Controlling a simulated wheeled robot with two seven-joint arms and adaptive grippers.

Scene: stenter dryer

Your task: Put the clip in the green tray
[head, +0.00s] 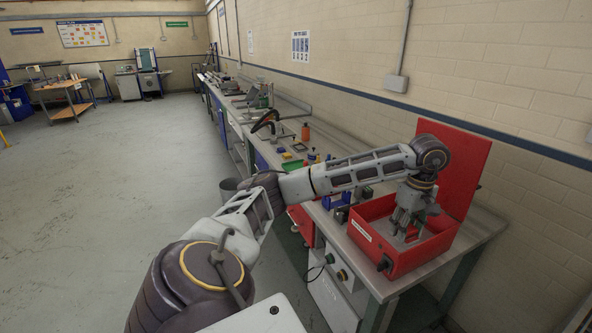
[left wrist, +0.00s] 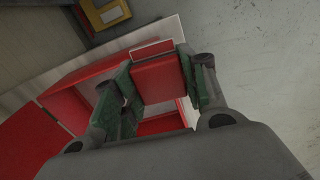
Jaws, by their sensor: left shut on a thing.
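My left gripper (head: 408,230) points down into an open red box (head: 425,254) on the near end of the bench. In the left wrist view, the fingers of my left gripper (left wrist: 158,90) stand apart with a red thing (left wrist: 158,78) between them, and they are shut on it. I cannot tell for sure whether this red thing is the clip. My right gripper is not in view.
The red lid (head: 455,170) stands open behind the box, near the brick wall. An orange bottle (head: 305,132), a black hose and small parts crowd the bench beyond my arm. The floor (head: 120,170) on the left is clear.

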